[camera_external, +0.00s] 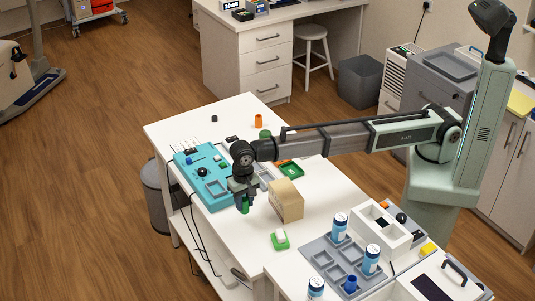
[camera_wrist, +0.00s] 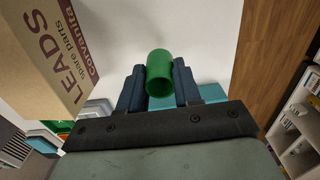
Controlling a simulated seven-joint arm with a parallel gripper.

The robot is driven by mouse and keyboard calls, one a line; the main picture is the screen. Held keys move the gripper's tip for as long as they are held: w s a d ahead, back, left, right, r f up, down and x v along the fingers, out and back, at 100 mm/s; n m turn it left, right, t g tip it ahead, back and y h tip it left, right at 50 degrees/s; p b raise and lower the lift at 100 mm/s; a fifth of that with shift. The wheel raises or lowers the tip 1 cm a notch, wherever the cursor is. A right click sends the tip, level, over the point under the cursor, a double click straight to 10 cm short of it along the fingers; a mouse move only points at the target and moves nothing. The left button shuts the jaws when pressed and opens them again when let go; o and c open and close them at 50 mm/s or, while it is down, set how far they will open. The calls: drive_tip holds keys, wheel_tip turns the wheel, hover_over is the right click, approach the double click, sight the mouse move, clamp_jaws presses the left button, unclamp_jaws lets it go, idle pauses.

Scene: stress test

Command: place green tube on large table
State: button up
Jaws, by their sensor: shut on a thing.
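A green tube (camera_wrist: 159,72) is held between the two dark blue fingers of my gripper (camera_wrist: 158,88) in the wrist view, with its open end facing the camera. In the external view the green tube (camera_external: 245,205) shows at the tips of my gripper (camera_external: 243,196). My gripper is over the white large table (camera_external: 220,236), near its left front edge and left of a cardboard box. Whether the tube touches the table top is not clear from these frames.
The cardboard box (camera_external: 286,200) stands close to the right of my gripper. A teal panel (camera_external: 205,165) lies behind it. A green block with a white top (camera_external: 279,239) lies in front. A grey tray (camera_external: 340,262) with blue-and-white cans is at the front right.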

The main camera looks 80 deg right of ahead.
sight(245, 208)
drive_tip(key=shift+f, duration=1.55)
drive_tip(key=shift+f, duration=0.15)
drive_tip(key=o, duration=1)
wheel_tip(245, 208, up, 12)
drive_tip(key=shift+r, duration=0.2)
